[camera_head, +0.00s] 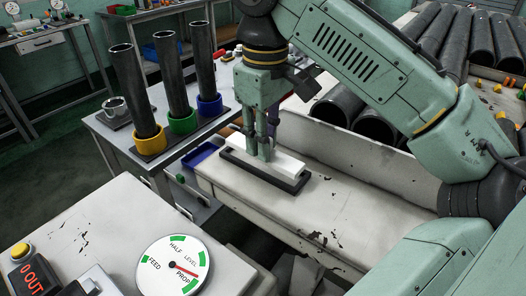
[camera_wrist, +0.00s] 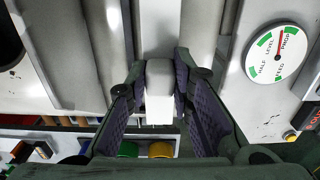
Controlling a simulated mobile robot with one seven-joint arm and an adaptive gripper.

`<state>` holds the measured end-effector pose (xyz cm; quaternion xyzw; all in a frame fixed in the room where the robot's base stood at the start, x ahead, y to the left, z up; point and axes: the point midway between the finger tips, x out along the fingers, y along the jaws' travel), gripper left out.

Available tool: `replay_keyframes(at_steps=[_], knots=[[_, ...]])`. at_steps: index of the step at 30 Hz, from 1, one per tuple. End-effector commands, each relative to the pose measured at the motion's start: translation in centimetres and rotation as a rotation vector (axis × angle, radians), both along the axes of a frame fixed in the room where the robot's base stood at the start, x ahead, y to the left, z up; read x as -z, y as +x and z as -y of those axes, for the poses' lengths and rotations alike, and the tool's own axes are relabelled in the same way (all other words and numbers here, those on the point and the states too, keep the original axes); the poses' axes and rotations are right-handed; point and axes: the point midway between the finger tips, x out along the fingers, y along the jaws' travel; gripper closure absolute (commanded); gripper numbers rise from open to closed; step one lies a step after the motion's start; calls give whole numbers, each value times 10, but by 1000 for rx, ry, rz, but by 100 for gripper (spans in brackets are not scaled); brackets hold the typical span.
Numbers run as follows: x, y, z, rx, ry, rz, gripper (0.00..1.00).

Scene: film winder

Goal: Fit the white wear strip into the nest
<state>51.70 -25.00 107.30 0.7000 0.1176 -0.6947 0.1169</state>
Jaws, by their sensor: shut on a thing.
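The white wear strip (camera_head: 284,162) is between the fingers of my gripper (camera_head: 264,152), over the black nest (camera_head: 262,177) on the pale machine bed. The strip lies roughly along the nest, and the nest's dark near side and right end show beside it. I cannot tell whether the strip sits down in the nest or just above it. In the wrist view the two dark padded fingers of my gripper (camera_wrist: 160,88) close on both sides of a white block (camera_wrist: 160,80), which looks like the strip's end. The nest is not clear in that view.
Three dark tubes in yellow (camera_head: 150,141), green (camera_head: 183,122) and blue (camera_head: 209,105) cups stand on a side table at left. A round dial (camera_head: 174,265) is on the near pale cabinet. Large dark pipes (camera_head: 340,105) lie behind the bed. The bed's right part is bare.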

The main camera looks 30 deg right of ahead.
Motion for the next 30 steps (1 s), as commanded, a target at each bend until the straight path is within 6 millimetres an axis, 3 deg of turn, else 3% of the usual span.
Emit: replay_keyframes(at_steps=[7,16,29,30], knots=[[2,16,7,1,-1,0,100],[37,14,7,0,-2,1,100],[38,14,7,-1,0,1,100],[38,14,7,-1,-1,0,78]])
